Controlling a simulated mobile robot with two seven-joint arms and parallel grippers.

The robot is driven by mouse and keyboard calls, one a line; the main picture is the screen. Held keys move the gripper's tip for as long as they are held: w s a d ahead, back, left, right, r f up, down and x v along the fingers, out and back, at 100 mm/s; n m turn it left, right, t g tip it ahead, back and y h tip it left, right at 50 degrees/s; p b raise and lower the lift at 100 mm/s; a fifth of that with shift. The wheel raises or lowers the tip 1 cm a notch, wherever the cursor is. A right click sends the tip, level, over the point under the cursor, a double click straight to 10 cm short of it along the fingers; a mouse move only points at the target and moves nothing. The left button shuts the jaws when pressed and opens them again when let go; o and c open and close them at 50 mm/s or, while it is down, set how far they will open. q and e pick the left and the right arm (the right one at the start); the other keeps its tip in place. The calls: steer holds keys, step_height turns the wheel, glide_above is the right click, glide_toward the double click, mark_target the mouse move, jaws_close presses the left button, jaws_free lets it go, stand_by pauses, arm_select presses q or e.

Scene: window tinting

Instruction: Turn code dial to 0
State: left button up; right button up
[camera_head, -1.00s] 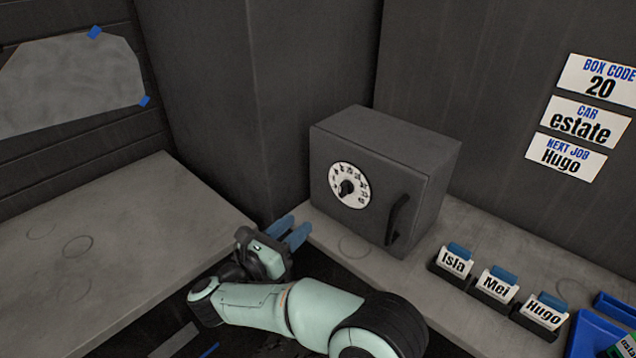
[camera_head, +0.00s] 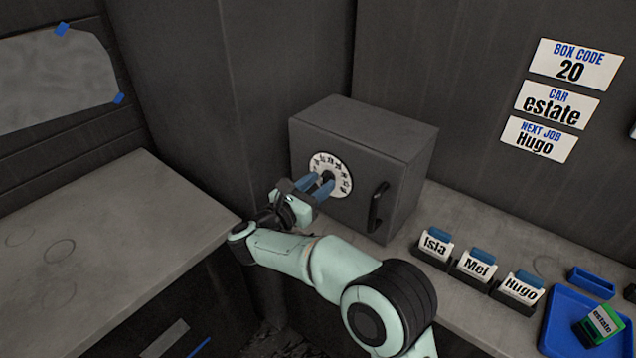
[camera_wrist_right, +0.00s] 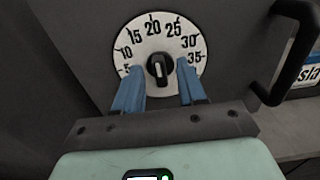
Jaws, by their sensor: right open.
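The code dial is a white disc (camera_head: 341,168) with black numbers on the front of a dark grey box (camera_head: 330,127). In the right wrist view the dial (camera_wrist_right: 160,27) shows numbers from 5 to 35, with 20 at the top. Its black centre knob (camera_wrist_right: 160,68) has a white mark that looks upright, toward 20. My right gripper (camera_head: 321,185) is open in front of the dial. My left gripper is not in view.
The box has a black handle (camera_head: 378,206) right of the dial. Holders labelled Isla (camera_head: 435,247), Mei (camera_head: 476,267) and Hugo (camera_head: 519,289) stand on the counter beside a blue tray (camera_head: 562,308). A wall card (camera_head: 575,65) reads BOX CODE 20.

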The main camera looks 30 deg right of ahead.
steer(key=shift+w+d, duration=0.1)
steer(key=shift+d, duration=0.05)
steer(key=shift+c, duration=0.3)
jaws_close()
